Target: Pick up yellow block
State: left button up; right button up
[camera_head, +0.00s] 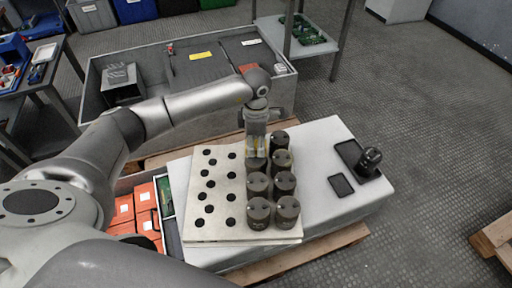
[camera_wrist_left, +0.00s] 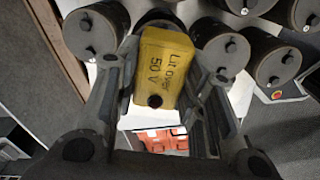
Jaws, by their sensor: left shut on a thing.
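The yellow block (camera_wrist_left: 162,72) is between the fingers of my left gripper (camera_wrist_left: 165,100) in the left wrist view; it has dark lettering and a dark round spot at its lower end. My left gripper is shut on it. In the head view my left gripper (camera_head: 257,152) points down over the capacitor bank, and only slivers of yellow show at its fingers. Dark round capacitors (camera_head: 257,184) stand in two columns on the pale board (camera_head: 203,222), close around and in front of the gripper. I cannot tell whether the block touches a capacitor. My right gripper is not in view.
The board's left part has several dark round spots and no capacitors. A black device (camera_head: 369,161) and a small dark pad (camera_head: 341,185) lie on the grey surface at right. Orange boxes (camera_head: 122,208) stand at left. A large grey bin (camera_head: 222,70) is behind.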

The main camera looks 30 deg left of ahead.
pick_arm(q)
jog(key=s+d+r+p, duration=0.1)
jog(key=s+d+r, duration=0.2)
jog(key=s+r, duration=0.7)
jog(key=s, duration=0.3)
jog(key=shift+s+r, duration=0.25)
jog(key=shift+s, duration=0.1)
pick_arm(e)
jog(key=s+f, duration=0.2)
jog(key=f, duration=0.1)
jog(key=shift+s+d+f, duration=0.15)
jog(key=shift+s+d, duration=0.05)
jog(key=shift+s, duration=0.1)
pick_arm(q)
jog(key=shift+f, duration=0.1)
